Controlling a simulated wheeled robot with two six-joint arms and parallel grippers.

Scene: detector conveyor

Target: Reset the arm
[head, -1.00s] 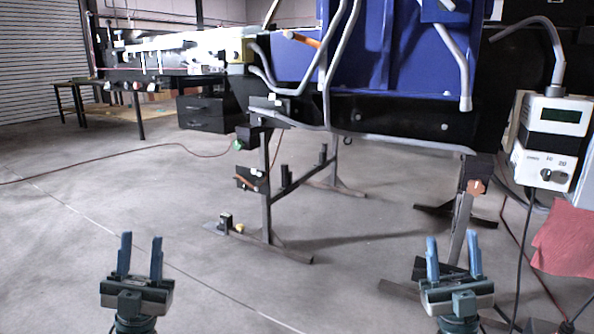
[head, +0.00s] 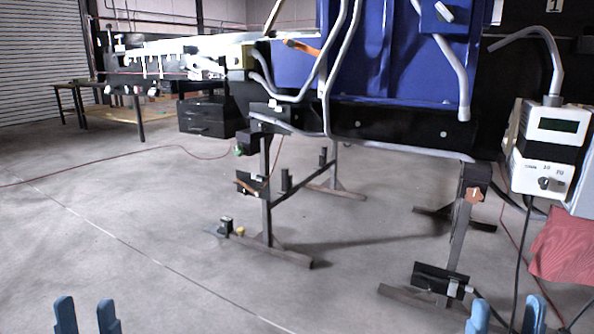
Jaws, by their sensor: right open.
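My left gripper (head: 86,318) is at the bottom left edge of the head view. Only its two blue fingers show, apart from each other with bare floor between them. My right gripper (head: 506,318) is at the bottom right edge. Its two blue fingers are also apart, with nothing seen between them. The rest of both arms is below the frame. Neither gripper touches anything that I can see.
A blue conveyor housing (head: 385,60) on dark metal legs (head: 267,190) stands ahead. A white meter box (head: 545,150) with a knob and grey tube is at the right, above a red cloth (head: 565,245). The grey floor (head: 130,220) at the left is open.

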